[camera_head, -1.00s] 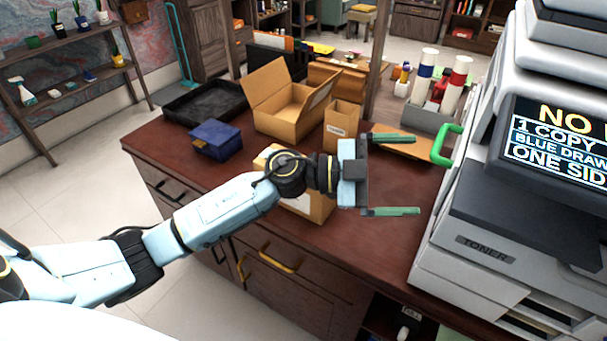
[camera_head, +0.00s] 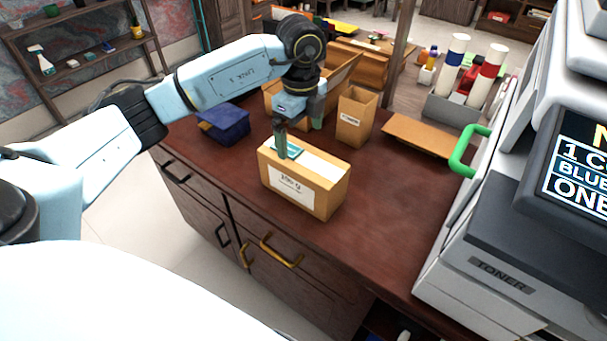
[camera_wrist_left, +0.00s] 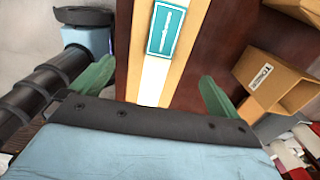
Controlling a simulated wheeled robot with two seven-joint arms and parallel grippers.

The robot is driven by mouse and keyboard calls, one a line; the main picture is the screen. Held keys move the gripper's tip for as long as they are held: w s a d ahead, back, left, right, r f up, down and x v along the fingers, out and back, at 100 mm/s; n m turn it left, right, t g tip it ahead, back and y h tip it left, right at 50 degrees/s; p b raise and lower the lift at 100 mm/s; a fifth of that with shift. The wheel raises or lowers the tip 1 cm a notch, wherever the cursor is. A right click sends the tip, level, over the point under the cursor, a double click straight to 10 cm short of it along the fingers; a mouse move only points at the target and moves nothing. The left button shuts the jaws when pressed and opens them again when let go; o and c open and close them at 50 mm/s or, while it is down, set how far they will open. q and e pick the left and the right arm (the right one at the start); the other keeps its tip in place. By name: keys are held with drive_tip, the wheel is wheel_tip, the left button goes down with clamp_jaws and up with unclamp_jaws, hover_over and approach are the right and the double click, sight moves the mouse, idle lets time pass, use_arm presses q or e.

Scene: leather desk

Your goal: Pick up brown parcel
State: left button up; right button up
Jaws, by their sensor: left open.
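The brown parcel (camera_head: 303,190) stands on the dark red-brown desk (camera_head: 385,215) near its front edge. It has a white label on its front and a white strip with a teal patch on top. My left gripper (camera_head: 299,132) points down, open and empty, over the back left part of the parcel. In the left wrist view the parcel (camera_wrist_left: 188,62) runs between the spread green fingers of the gripper (camera_wrist_left: 154,87), with a gap to each finger visible there. My right gripper is not in view.
A small open carton (camera_head: 354,118) stands just behind the parcel. A dark blue box (camera_head: 223,123) is to the left, and a larger open box (camera_head: 343,75) is behind my arm. A flat brown piece (camera_head: 420,136) and a grey printer (camera_head: 495,230) are to the right. The desk right of the parcel is clear.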

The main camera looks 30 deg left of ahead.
sight(303, 157)
use_arm(q)
wheel_tip(303, 157, down, 3)
drive_tip(key=shift+f, duration=0.5)
drive_tip(key=shift+d+f, duration=0.1)
drive_tip(key=shift+f, duration=0.25)
drive_tip(key=f, duration=0.2)
drive_tip(key=f+b, duration=0.1)
drive_tip(key=f, duration=0.1)
drive_tip(key=shift+s+d+f, duration=0.15)
drive_tip(key=shift+d+f, duration=0.05)
drive_tip(key=shift+f, duration=0.2)
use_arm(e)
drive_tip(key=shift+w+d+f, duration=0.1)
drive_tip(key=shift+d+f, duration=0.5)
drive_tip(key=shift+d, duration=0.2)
use_arm(q)
drive_tip(key=shift+r, duration=0.1)
drive_tip(key=c, duration=1.2)
